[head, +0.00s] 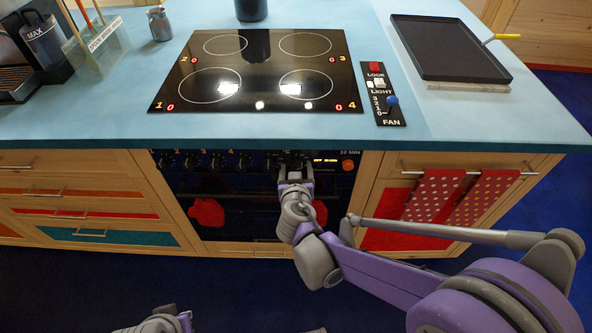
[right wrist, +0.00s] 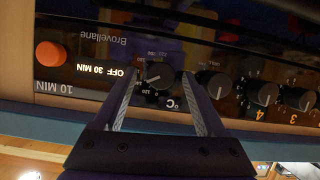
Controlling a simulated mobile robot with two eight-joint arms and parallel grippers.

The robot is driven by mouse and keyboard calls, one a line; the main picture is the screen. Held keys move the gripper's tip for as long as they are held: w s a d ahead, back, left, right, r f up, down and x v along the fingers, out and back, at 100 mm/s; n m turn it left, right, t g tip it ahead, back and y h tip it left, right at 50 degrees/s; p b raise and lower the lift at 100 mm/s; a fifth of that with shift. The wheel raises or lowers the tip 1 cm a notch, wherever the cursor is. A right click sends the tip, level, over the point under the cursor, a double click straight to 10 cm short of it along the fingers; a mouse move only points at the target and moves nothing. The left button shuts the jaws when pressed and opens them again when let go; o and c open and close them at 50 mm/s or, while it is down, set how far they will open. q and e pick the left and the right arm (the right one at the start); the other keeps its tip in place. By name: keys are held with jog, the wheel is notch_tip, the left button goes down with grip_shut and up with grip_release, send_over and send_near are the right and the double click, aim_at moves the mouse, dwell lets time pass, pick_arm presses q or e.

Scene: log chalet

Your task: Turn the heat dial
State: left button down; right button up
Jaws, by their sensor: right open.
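The heat dial (right wrist: 158,74) is a dark round knob with a pale pointer line and a °C mark beside it on the black oven panel. My right gripper (right wrist: 158,82) is open, with one finger on each side of the dial in the right wrist view. I cannot tell whether the fingers touch it. In the head view my right gripper (head: 290,162) is at the oven's control panel, under the counter edge, and covers most of the dial. A part of my left arm shows at the bottom edge, its fingers not clear.
Other dark knobs (right wrist: 213,84) sit beside the heat dial in the row. An orange-red round button (right wrist: 50,55) and a lit timer display (right wrist: 105,71) are on its other side. The counter edge (head: 330,143) overhangs the panel. Dotted red towels (head: 434,193) hang right of the oven.

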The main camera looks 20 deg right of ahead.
jog(key=shift+w, duration=0.2)
grip_shut()
dwell(0.3)
